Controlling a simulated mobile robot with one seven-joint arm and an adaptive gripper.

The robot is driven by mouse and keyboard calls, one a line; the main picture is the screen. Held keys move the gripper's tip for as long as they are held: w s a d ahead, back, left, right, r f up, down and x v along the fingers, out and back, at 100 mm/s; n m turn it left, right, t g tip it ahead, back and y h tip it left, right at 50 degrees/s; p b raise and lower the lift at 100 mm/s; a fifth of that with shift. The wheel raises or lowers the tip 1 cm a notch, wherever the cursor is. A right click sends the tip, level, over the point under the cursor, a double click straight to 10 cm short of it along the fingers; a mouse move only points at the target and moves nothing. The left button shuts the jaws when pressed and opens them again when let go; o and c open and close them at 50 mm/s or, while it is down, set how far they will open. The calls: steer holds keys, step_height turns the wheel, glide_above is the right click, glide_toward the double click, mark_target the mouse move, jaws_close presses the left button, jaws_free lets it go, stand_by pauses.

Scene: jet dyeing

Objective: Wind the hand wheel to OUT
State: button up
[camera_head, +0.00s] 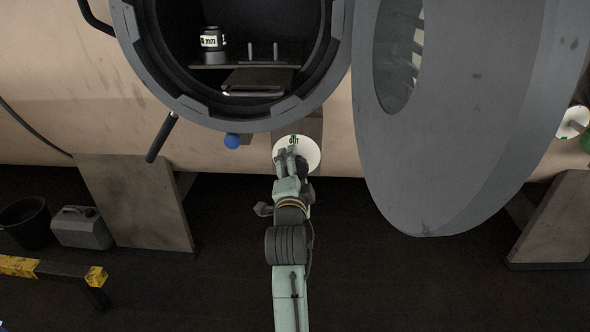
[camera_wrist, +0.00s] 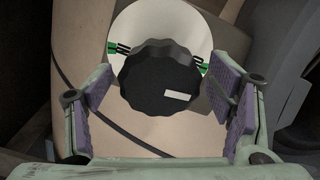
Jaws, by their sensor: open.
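The hand wheel (camera_wrist: 158,72) is a black scalloped knob with a white mark at its lower right in the wrist view. Behind it is a round white dial plate (camera_wrist: 150,20) with green and black marks on its left and right edges. In the head view the dial plate (camera_head: 310,150) shows the word OUT at its top, below the round opening; my arm hides most of the wheel there. My gripper (camera_wrist: 160,84) is open, one purple-padded finger on each side of the wheel. I cannot tell whether the pads touch it. It also shows in the head view (camera_head: 291,158).
The open round vessel mouth (camera_head: 137,75) is above, with a shelf and a labelled black-and-white container (camera_head: 211,42) inside. The big grey door (camera_head: 450,130) stands open at right. A blue ball knob (camera_head: 232,141) is left of the dial. A bucket and grey canister (camera_head: 80,228) stand at left.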

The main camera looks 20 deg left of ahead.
steer(key=shift+s, duration=0.1)
steer(key=v, duration=0.7)
steer(key=shift+s, duration=0.2)
steer(key=shift+d, duration=0.1)
